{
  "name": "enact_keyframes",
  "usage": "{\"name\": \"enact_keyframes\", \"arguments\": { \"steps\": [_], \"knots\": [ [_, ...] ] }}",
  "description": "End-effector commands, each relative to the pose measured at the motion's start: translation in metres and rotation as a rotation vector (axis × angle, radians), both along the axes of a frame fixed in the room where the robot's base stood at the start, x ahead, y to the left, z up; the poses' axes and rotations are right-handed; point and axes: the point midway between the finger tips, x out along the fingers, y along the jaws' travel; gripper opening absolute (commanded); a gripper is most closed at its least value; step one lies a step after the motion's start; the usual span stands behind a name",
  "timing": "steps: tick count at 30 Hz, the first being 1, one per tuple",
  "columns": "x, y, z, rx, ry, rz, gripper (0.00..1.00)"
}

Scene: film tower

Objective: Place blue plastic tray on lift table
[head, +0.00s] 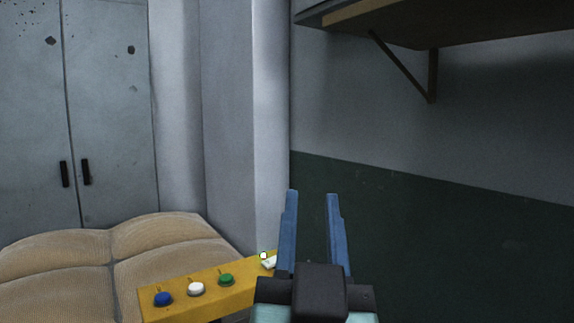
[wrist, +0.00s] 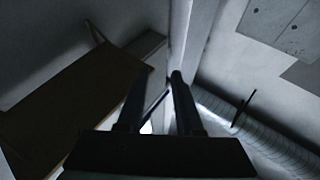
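My gripper (head: 312,193) is raised at the lower middle of the head view, with its two blue fingers pointing up. The fingers are apart and nothing shows between them. In the wrist view my gripper (wrist: 157,78) is also empty, with a gap between its dark fingers. No blue plastic tray shows in either view. I cannot make out a lift table in either view.
A yellow control box (head: 210,290) with blue, white and green buttons stands left of my gripper. Behind it is a tan cushioned surface (head: 110,265). Grey cabinet doors (head: 105,110) are at the left. A bracketed shelf (head: 450,25) hangs at upper right.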

Motion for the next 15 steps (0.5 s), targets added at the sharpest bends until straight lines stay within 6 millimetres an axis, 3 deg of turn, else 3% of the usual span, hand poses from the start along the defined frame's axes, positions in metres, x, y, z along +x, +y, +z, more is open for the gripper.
{"name": "enact_keyframes", "arguments": {
  "steps": [1,3,6,9,15],
  "knots": [
    [-0.019,0.009,0.034,-0.028,-0.105,0.013,0.35],
    [-0.041,0.016,0.067,-0.058,-0.215,0.016,0.35],
    [-0.065,0.022,0.096,-0.084,-0.323,0.015,0.35],
    [-0.077,0.023,0.108,-0.094,-0.373,0.011,0.35],
    [-0.079,0.024,0.11,-0.096,-0.38,0.01,0.35]
  ]
}}
